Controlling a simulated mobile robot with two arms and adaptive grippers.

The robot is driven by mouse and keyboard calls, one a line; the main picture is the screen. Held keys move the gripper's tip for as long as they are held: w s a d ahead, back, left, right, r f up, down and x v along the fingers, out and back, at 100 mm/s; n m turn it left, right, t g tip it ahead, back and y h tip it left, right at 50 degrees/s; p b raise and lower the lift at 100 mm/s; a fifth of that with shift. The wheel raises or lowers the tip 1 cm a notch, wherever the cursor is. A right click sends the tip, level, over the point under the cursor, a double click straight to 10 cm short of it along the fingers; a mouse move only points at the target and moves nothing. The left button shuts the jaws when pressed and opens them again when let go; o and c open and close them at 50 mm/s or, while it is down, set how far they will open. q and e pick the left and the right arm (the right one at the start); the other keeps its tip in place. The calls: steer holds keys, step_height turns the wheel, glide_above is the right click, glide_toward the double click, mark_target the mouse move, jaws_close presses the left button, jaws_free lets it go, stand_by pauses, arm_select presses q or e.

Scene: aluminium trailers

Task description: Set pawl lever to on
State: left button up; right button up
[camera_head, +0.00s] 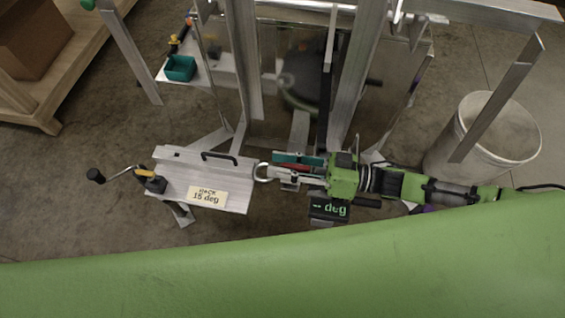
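A small yellow-orange lever (145,174) sits on a dark block (157,185) at the left end of a silver metal box. It looks like the pawl lever, but its setting is too small to read. The box (225,172) carries a label (207,196) that reads "15 deg" on its lower line. My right gripper (290,172) comes in from the right, just beyond the box's right end and well away from the yellow lever. My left gripper is out of view.
A crank with a black knob (96,176) sticks out left of the box. A black handle (220,157) is on its top. A dark display (329,208) reads "-- deg". Metal frame posts (243,60) stand behind. A bin (490,140) stands right, a teal tray (180,68) upper left.

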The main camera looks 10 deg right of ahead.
steer(key=shift+r, duration=0.25)
step_height(320, 180, up, 10)
steer(key=shift+f, duration=0.2)
steer(key=shift+f, duration=0.1)
stand_by(0.7)
